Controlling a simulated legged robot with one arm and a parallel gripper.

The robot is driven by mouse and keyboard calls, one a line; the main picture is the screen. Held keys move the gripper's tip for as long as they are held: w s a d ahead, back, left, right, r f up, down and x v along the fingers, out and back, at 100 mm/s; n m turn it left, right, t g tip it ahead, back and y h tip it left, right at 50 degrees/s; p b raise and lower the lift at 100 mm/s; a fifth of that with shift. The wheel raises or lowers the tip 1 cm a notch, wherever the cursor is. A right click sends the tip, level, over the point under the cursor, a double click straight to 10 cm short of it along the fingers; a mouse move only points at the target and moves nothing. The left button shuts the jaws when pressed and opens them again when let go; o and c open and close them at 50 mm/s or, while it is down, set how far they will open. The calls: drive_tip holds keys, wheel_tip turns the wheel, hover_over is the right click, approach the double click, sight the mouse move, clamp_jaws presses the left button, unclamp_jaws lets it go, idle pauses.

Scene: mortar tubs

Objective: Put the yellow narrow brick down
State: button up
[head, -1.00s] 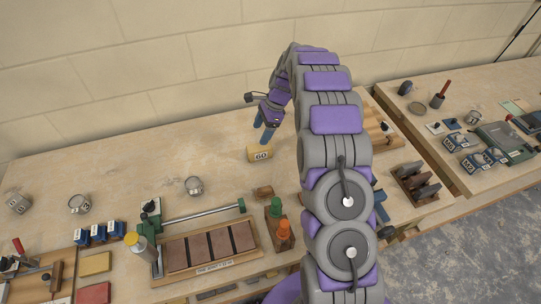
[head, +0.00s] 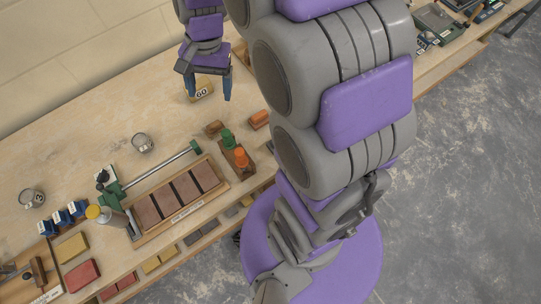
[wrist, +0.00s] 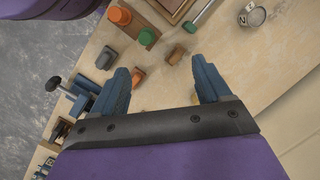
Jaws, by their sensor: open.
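My gripper (head: 208,95) is open over the back of the bench, its two blue fingers pointing down. In the wrist view my gripper (wrist: 160,66) is open with nothing held between the fingers. A yellow block marked 60 (head: 201,91) is beside and partly behind the fingers; I cannot tell if they touch. A flat yellow brick (head: 72,248) lies at the front left of the bench, and small yellow bricks (head: 151,264) sit in the front row below the tray. I cannot tell which is the narrow one.
A wooden tray (head: 219,180) holds several brown bricks. A metal tub (head: 142,143) stands left. Bare bench lies between the tub and my gripper.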

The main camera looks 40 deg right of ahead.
drive_tip(key=s+n+h, duration=0.2)
drive_tip(key=s+n, duration=0.6)
drive_tip(key=s, duration=1.5)
drive_tip(key=shift+r, duration=0.35)
